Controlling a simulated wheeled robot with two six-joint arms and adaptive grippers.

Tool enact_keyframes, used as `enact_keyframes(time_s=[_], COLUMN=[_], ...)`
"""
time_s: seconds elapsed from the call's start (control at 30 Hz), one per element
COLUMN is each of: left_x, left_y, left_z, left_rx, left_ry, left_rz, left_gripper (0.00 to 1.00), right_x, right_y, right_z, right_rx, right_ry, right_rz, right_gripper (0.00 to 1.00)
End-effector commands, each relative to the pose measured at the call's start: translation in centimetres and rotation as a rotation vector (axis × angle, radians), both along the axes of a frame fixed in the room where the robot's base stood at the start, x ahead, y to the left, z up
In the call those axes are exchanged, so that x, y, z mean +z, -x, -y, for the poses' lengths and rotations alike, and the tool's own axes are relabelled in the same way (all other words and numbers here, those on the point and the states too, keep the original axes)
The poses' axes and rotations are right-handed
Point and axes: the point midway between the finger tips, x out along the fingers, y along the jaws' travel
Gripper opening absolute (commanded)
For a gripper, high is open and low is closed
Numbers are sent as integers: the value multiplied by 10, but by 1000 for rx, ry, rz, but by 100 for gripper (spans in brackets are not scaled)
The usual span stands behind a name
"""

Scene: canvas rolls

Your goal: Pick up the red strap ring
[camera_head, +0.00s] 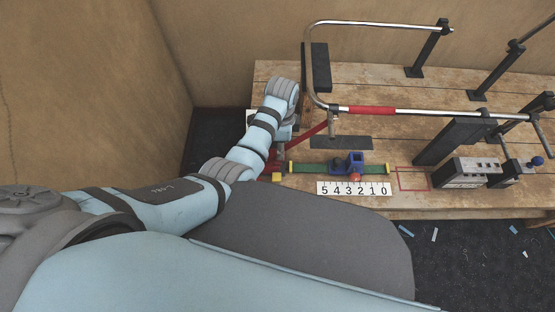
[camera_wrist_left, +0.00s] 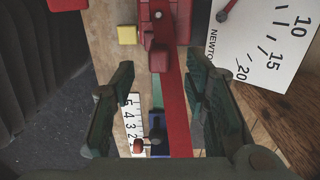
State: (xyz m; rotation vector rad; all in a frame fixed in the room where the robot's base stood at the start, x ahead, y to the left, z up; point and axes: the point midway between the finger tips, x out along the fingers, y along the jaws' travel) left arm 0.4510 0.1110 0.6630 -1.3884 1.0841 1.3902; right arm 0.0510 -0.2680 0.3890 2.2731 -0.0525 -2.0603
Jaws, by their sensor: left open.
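A red strap (camera_head: 309,133) runs diagonally from near the bent metal tube down to the left, toward my left arm's end. In the left wrist view the strap (camera_wrist_left: 174,95) hangs between the fingers of my left gripper (camera_wrist_left: 160,110), which is open, with both fingers apart from the strap. The strap meets a red block (camera_wrist_left: 160,58) at the top of that view. I cannot make out a separate ring on the strap. In the head view my arm covers most of the left gripper. My right gripper is not in view.
A bent metal rail with a red sleeve (camera_head: 370,110) stands on the wooden bench (camera_head: 420,80). A green slide with a blue block (camera_head: 348,163) lies behind a number scale (camera_head: 353,188). A Newton dial (camera_wrist_left: 262,45) and a yellow block (camera_wrist_left: 127,35) flank the strap.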

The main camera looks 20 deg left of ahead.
Motion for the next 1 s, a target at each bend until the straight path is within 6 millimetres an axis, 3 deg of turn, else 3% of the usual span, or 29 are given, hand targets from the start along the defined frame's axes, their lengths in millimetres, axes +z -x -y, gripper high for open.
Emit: enact_keyframes(time_s=[0.33,0.53,0.57,0.8,1.0], left_x=[-56,-56,-56,-55,-55], left_y=[4,4,4,4,4], left_z=[-10,-9,-9,-10,-10], left_rx=[2,3,3,3,3], left_ry=[0,0,0,1,0], left_rz=[0,2,2,1,1], left_gripper=[42,42,40,2,0], right_x=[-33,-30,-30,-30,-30], right_y=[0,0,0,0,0], right_z=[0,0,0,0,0], right_rx=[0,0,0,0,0], right_ry=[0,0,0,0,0], right_rz=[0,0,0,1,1], right_gripper=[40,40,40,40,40])
